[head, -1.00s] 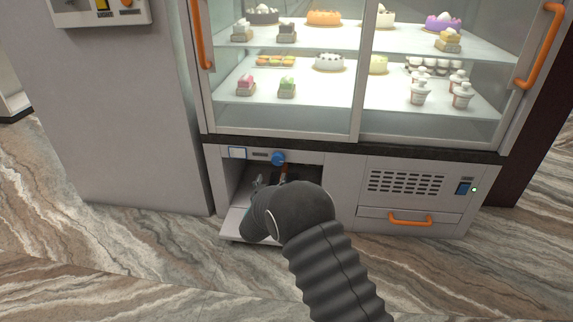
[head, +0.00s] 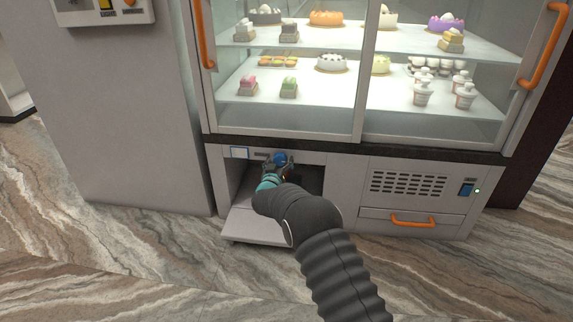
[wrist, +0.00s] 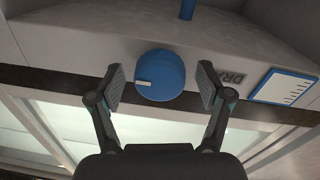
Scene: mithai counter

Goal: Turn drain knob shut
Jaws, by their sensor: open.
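The round blue knob (head: 280,157) is on the panel above the open lower-left compartment of the display case. In the wrist view the knob (wrist: 161,76) shows a white pointer mark at its left side. My gripper (head: 277,167) is at the knob, partly covering it in the head view. In the wrist view my gripper (wrist: 162,82) is open, with one finger pad on each side of the knob. A gap shows between each pad and the knob. Dark lettering beside the right finger is partly hidden.
A blue-edged card (wrist: 284,87) is beside the knob. A small blue peg (wrist: 187,9) shows at the wrist view's top. The lowered flap (head: 250,224) lies below my arm. The glass case (head: 290,115) is above; a drawer with an orange handle (head: 413,221) is right.

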